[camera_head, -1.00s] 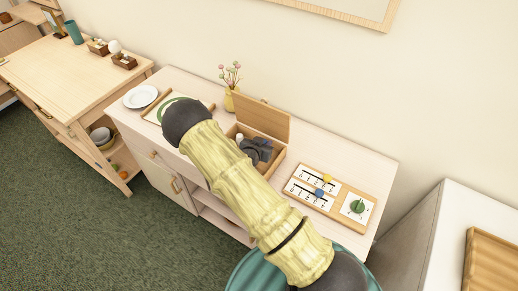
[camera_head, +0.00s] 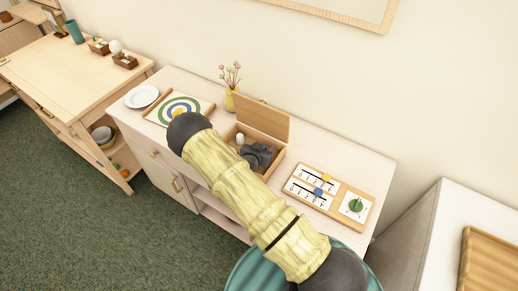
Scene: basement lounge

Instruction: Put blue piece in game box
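A small blue piece (camera_head: 318,191) sits on the lower scale of the wooden scoring board at the right of the cabinet top. The wooden game box (camera_head: 262,118) stands at the middle of the cabinet top, its lid raised at the back. A dark grey shape, apparently my gripper (camera_head: 258,155), is at the box opening, apart from the blue piece. My arm crosses in front and hides part of the box. Whether the fingers are open or hold anything does not show. A small pale object (camera_head: 240,138) shows inside the box at its left.
The scoring board (camera_head: 343,190) also bears a yellow piece (camera_head: 327,177) and a green dial (camera_head: 356,205). A ringed target board (camera_head: 205,105), a white plate (camera_head: 141,96) and a flower vase (camera_head: 232,98) share the cabinet top. A teal round seat (camera_head: 250,270) stands in front.

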